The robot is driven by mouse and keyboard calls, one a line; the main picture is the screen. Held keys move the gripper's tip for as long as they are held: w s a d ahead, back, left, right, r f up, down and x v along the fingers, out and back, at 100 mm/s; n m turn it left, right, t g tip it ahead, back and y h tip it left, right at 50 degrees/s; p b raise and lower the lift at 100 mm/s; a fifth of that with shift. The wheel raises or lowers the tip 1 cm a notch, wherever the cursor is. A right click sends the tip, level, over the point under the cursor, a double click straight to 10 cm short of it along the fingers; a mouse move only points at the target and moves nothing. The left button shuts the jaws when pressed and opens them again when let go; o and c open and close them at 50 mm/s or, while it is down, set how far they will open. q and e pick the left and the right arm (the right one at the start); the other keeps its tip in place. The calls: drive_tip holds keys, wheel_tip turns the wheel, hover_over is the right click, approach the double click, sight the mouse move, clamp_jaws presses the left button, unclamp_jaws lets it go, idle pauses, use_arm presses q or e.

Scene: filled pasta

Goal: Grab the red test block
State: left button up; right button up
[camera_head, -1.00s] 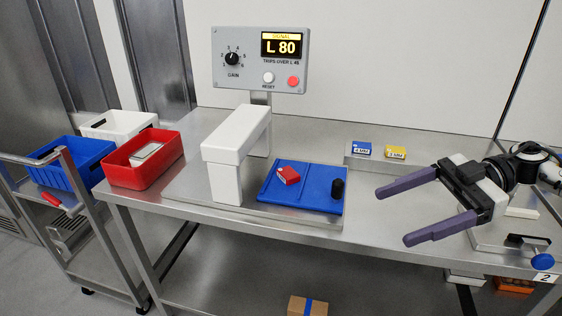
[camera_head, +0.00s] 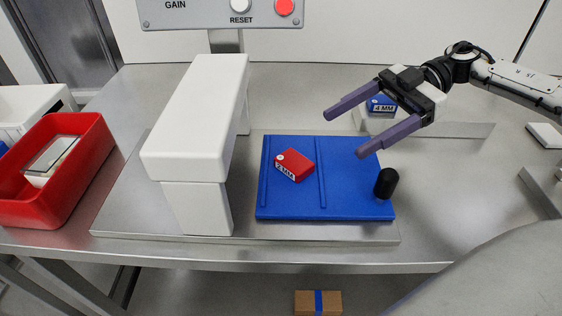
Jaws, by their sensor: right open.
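The red test block (camera_head: 298,163), with a white "2 MM" label on its near side, lies on the blue tray (camera_head: 290,207), left of the middle. My right gripper (camera_head: 341,133) comes in from the right. Its two purple fingers are spread apart with nothing between them and point left toward the block. The gripper appears above the tray's far right part, up and right of the block, apart from it. My left gripper does not show.
A white arch (camera_head: 190,135) stands left of the tray. A black knob (camera_head: 386,182) stands at the tray's right edge. A blue "4 MM" block (camera_head: 381,104) sits behind the gripper. A red bin (camera_head: 88,150) is at far left. A control panel (camera_head: 190,14) hangs at the back.

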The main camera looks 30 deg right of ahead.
sight(298, 160)
drive_tip(key=x, duration=0.4)
drive_tip(key=shift+w+f, duration=0.2)
drive_tip(key=shift+f, duration=0.15)
drive_tip(key=shift+f+x, duration=0.15)
drive_tip(key=shift+x, duration=1.45)
drive_tip(key=shift+f+x, duration=0.1)
drive_tip(key=shift+x, duration=1.5)
drive_tip(key=shift+w+d, duration=0.15)
drive_tip(key=shift+c, duration=0.4)
drive_tip(key=c, duration=1.1)
